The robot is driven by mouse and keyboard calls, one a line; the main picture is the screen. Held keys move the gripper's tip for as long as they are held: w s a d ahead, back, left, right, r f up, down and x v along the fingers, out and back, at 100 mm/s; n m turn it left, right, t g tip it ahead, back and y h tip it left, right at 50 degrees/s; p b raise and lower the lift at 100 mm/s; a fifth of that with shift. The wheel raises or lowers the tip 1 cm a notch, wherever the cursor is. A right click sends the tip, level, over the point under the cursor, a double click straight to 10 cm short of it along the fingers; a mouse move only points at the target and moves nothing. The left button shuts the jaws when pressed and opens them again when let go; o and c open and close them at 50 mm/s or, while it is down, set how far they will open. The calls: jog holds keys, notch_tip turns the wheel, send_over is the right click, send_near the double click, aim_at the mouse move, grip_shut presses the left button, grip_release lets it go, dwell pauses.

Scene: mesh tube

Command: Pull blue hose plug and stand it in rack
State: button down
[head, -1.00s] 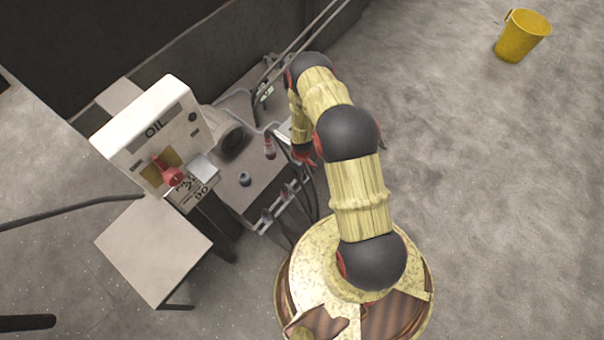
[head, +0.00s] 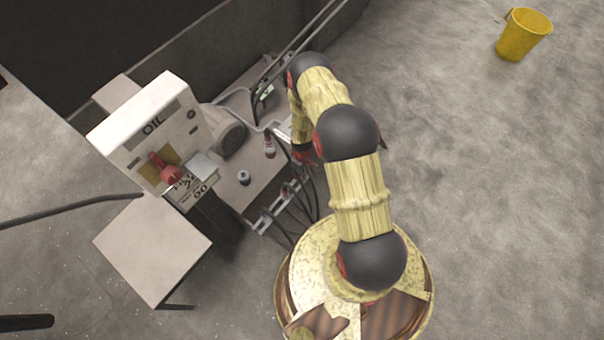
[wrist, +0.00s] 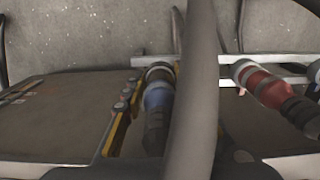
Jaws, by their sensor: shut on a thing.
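The blue hose plug (wrist: 158,98) shows in the wrist view, roughly upright, with a grey collar at its top and a dark lower part. My gripper (wrist: 150,86) is shut on it; a yellow-edged finger shows at its left, while a thick grey hose (wrist: 197,90) crosses in front and hides much of the other side. In the head view my gripper (head: 303,156) is small and mostly hidden by my arm, beside the oil unit's base. A pale metal rail (wrist: 228,70) runs behind the plug; I cannot tell whether it is the rack.
A red plug (wrist: 262,84) lies tilted to the right. In the head view, the oil unit (head: 150,125) and a small table (head: 150,248) stand left, with dark hoses (head: 306,193) near my gripper. A yellow bucket (head: 523,35) stands far right on open floor.

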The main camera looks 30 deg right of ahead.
jog(key=shift+f, duration=0.15)
jog(key=c, duration=1.4)
grip_release()
jog(key=shift+o, duration=0.4)
notch_tip(320, 180, up, 12)
